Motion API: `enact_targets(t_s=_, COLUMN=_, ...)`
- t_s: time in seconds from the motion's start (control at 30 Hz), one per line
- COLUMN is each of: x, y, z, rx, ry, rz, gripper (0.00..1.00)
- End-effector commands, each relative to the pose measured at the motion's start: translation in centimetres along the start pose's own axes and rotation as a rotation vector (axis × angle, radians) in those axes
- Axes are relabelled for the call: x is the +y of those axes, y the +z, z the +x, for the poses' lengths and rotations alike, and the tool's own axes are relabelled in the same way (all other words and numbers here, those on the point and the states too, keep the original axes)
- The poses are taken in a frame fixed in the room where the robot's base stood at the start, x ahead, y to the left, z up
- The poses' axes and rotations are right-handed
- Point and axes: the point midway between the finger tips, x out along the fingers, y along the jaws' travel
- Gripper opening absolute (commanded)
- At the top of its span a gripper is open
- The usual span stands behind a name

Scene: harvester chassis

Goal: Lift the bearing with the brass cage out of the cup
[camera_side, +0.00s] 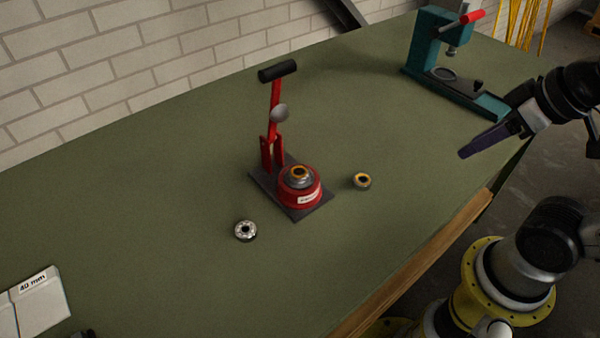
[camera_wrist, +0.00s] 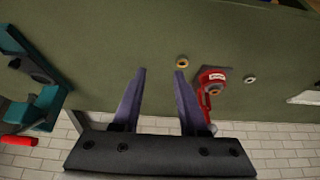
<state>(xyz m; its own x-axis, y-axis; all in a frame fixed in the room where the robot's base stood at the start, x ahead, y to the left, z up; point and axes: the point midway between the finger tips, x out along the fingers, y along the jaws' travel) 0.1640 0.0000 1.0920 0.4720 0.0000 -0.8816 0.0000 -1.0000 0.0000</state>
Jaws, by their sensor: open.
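A red cup (camera_side: 313,193) with a white label stands on the dark base of a small red lever press (camera_side: 275,110). A bearing (camera_side: 299,173) with a brass-coloured ring around a dark bore sits in the cup's top, its upper part showing above the rim. My gripper (camera_side: 464,154) is high at the right, well away from the cup and holding nothing. Its two purple fingers are apart in the wrist view (camera_wrist: 160,71).
A second brass-coloured bearing (camera_side: 362,181) lies on the green bench right of the cup. A silver bearing (camera_side: 245,231) lies to its front left. The lever with its black handle (camera_side: 277,71) rises behind the cup. A teal press (camera_side: 440,60) stands at back right. A white "40 mm" box (camera_side: 35,300) is front left.

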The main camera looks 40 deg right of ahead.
Motion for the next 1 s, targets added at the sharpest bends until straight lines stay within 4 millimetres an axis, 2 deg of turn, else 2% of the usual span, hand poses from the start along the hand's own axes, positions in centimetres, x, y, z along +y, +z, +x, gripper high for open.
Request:
enact_targets(t_s=0.03, x=0.0, y=0.0, z=0.0, rx=0.000, ry=0.000, rz=0.000, gripper=0.54)
enact_targets(t_s=0.2, x=0.0, y=0.0, z=0.0, rx=0.000, ry=0.000, rz=0.000, gripper=0.84)
enact_targets(t_s=0.57, x=0.0, y=0.0, z=0.0, rx=0.001, ry=0.000, rz=0.032, gripper=0.84)
enact_targets(t_s=0.67, x=-0.1, y=-0.1, z=0.0, rx=0.004, ry=-0.003, rz=0.143, gripper=0.84)
enact_targets(t_s=0.77, x=-0.4, y=-0.7, z=-0.3, rx=0.021, ry=-0.022, rz=0.345, gripper=0.84)
enact_targets(t_s=1.0, x=-1.9, y=-3.9, z=-0.9, rx=0.024, ry=-0.107, rz=0.936, gripper=0.84)
